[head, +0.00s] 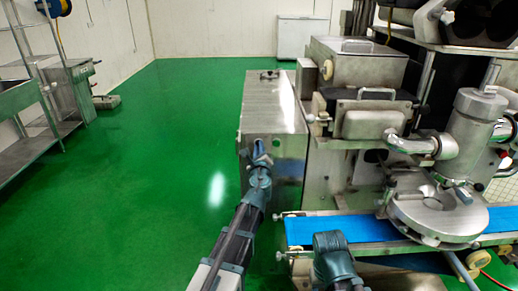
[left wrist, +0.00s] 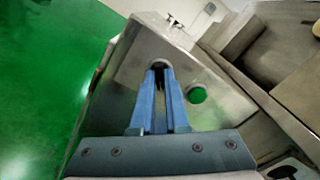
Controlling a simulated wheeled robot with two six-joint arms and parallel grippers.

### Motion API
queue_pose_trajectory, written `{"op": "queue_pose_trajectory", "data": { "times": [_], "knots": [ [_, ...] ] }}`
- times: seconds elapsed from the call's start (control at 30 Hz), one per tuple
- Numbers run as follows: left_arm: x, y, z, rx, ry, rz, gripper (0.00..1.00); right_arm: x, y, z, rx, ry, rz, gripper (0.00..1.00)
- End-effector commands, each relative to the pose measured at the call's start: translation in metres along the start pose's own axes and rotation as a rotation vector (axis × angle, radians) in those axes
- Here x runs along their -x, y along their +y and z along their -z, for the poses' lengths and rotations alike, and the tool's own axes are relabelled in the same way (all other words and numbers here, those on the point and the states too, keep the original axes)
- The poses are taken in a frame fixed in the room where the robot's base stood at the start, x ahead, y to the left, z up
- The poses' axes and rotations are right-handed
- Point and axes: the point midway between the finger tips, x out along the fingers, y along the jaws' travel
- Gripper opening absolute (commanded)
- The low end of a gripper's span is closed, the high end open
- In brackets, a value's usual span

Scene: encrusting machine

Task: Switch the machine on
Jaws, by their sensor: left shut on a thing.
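The machine (head: 365,125) stands at the right, with a steel cabinet (head: 272,100) on its left side. My left gripper (head: 261,150) reaches the near face of this cabinet. In the left wrist view my left gripper (left wrist: 162,68) has its blue fingers close together around a small round grey knob (left wrist: 159,64) on the steel panel (left wrist: 145,45). The fingers hide most of the knob, so its pointer position cannot be read. A round green button (left wrist: 196,93) sits to the right of the fingers, apart from them.
A blue conveyor belt (head: 370,229) runs across the front of the machine, under a round steel head (head: 437,215). Steel racks (head: 35,95) stand at the far left. The green floor (head: 150,170) between them is clear.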

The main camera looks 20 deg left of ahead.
Motion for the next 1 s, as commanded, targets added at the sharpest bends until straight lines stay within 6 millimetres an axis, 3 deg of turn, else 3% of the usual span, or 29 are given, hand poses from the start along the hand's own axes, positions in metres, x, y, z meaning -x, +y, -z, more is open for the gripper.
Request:
{"op": "queue_pose_trajectory", "data": {
  "times": [0.1, 0.13, 0.27, 0.67, 1.0],
  "knots": [
    [0.002, 0.0, 0.001, 0.001, 0.002, 0.001, 0.0, -0.001, 0.0, 0.0, 0.0, 0.0, 0.0, 0.5],
    [0.002, 0.0, 0.001, 0.001, 0.002, 0.001, 0.18, -0.001, 0.0, 0.0, 0.0, 0.0, 0.0, 0.5],
    [0.002, 0.0, 0.001, 0.001, 0.001, 0.001, 0.41, -0.001, 0.0, 0.0, 0.0, 0.0, 0.0, 0.5],
    [0.003, 0.0, 0.0, 0.001, 0.0, 0.0, 0.42, 0.0, 0.0, 0.0, 0.0, 0.0, 0.0, 0.5],
    [0.038, 0.004, -0.003, 0.001, -0.001, -0.001, 0.42, 0.0, 0.0, 0.0, 0.0, 0.0, 0.0, 0.5]
  ]
}}
